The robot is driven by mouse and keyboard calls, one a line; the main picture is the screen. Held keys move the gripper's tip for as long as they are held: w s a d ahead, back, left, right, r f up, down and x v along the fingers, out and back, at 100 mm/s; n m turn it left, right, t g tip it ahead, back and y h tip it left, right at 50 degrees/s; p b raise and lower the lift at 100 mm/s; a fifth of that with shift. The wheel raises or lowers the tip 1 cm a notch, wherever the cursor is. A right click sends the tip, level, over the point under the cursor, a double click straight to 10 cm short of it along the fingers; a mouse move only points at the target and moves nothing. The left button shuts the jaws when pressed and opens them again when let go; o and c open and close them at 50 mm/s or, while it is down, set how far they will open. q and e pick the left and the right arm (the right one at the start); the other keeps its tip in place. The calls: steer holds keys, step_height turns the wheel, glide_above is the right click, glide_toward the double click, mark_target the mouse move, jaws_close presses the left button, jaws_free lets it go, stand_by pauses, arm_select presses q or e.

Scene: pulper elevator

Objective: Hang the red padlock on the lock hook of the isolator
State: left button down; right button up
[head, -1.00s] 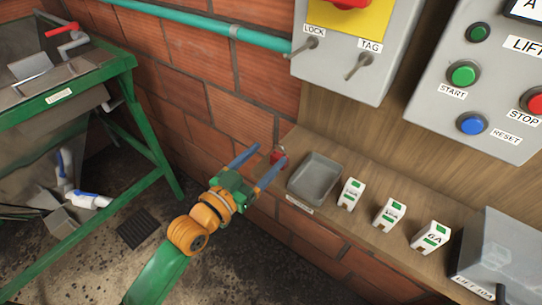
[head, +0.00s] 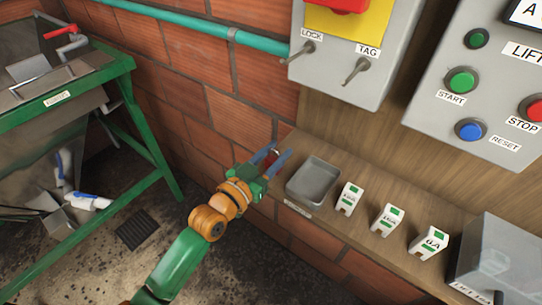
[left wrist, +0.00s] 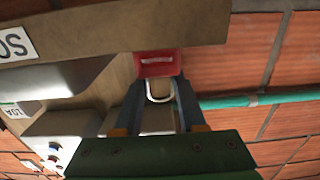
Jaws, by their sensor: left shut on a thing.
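The red padlock (head: 271,157) is between the fingers of my left gripper (head: 273,158), at the left end of the wooden shelf. The left wrist view shows its red body (left wrist: 158,63) at the fingertips, with its pale shackle pointing back between the fingers of my left gripper (left wrist: 160,88). I cannot tell whether the padlock still touches the shelf. The isolator (head: 342,62) is a grey wall box with a yellow plate and red handle. Its lock hook (head: 303,54) sticks out under the LOCK label, up and right of the gripper. My right gripper is not in view.
A grey tray (head: 313,183) sits on the shelf (head: 377,247) just right of the gripper. Several small white-green boxes (head: 388,219) stand farther right. A TAG hook (head: 356,70) is beside the lock hook. A teal pipe (head: 215,30) runs along the brick wall.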

mark_target(276, 151)
arm_select(q)
steer(key=shift+r, duration=0.55)
steer(key=r, duration=0.1)
steer(key=r+p, duration=0.1)
steer(key=r, duration=0.1)
steer(key=shift+s+r, duration=0.25)
steer(key=shift+s, duration=0.15)
steer(key=s+r+p, duration=0.7)
steer(key=s+r, duration=0.2)
steer(key=s, duration=0.4)
steer(key=a+f+n+t+y+b, duration=0.3)
steer(key=a+f+n+y, duration=0.35)
steer(key=f+y, duration=0.2)
steer(key=s+a+r+n+g+y+b, duration=0.1)
steer(key=s+a+n+y, duration=0.4)
steer(key=a+y, duration=0.3)
steer(key=n+y, duration=0.1)
steer(key=y, duration=0.2)
steer(key=shift+a+r+g+b, duration=0.2)
steer(key=shift+r+g+b, duration=0.1)
steer(key=shift+r+g, duration=0.1)
